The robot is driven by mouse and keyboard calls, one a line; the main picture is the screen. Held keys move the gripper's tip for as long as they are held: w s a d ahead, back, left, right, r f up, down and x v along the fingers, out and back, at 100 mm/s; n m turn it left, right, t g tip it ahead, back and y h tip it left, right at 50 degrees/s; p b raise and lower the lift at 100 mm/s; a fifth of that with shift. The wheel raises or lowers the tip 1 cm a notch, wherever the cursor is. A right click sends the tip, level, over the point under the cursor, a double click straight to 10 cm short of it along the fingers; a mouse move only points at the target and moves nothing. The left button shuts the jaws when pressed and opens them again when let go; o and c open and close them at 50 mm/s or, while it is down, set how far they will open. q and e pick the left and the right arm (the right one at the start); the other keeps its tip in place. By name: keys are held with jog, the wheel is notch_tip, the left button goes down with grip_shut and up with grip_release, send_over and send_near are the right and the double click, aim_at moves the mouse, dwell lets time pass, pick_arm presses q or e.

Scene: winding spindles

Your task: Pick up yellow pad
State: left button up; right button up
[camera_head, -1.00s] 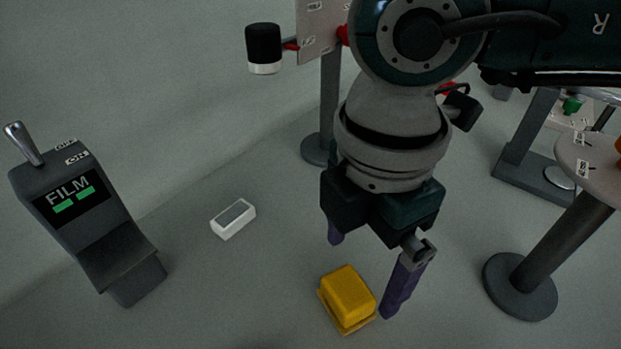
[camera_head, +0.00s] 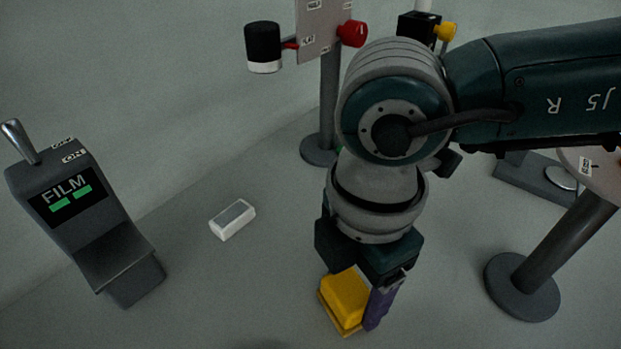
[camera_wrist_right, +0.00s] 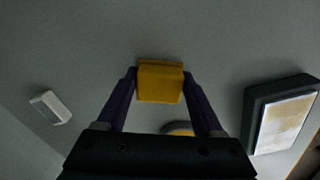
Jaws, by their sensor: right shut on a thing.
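The yellow pad (camera_head: 345,298) is a small block with a wider, flat base layer, low down near the floor in the head view. My right gripper (camera_head: 362,312) points down over it, with one purple finger against its right side; the other finger is hidden behind the pad. In the right wrist view the yellow pad (camera_wrist_right: 160,82) sits between the two purple fingertips of my right gripper (camera_wrist_right: 160,78), which touch its left and right sides. I cannot tell whether the pad still rests on the floor. My left gripper is not in view.
A dark FILM console (camera_head: 85,225) with a lever stands at left. A white block with a grey top (camera_head: 232,219) lies on the floor. A post with a round base (camera_head: 522,287) stands at right. A stand with a black-and-white cylinder (camera_head: 263,47) is behind. Floor between is clear.

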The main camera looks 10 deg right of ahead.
aim_at(354, 285)
jog(key=c, duration=0.8)
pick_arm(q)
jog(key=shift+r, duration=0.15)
pick_arm(e)
jog(key=shift+r, duration=0.55)
pick_arm(q)
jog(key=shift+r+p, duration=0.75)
jog(key=shift+p, duration=0.15)
pick_arm(e)
notch_tip(354, 285, up, 19)
jog(key=o, duration=0.9)
jog(key=c, duration=0.6)
